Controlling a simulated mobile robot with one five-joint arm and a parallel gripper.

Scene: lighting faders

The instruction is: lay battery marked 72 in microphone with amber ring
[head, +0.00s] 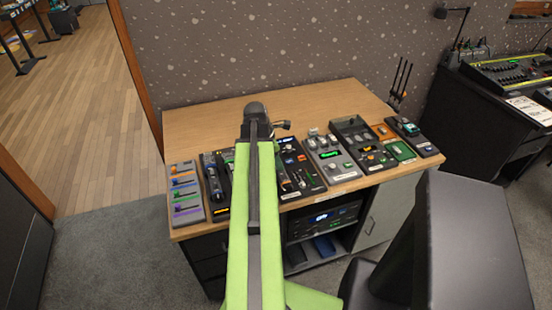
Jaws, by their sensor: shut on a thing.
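My green arm reaches over the wooden table, and its dark end with my gripper (283,125) is above the back middle of the panels. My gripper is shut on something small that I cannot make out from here. A dark microphone body (214,178) with a blue part lies in a panel left of my arm. I cannot see an amber ring on it. No battery marked 72 can be read, and my arm hides part of the panels beneath it.
The table (330,98) is bare at the back. Along its front stand a fader panel (185,193), a grey panel with a green display (331,156), a dark panel with an open lid (362,145) and others. A mixing desk (510,72) stands far right.

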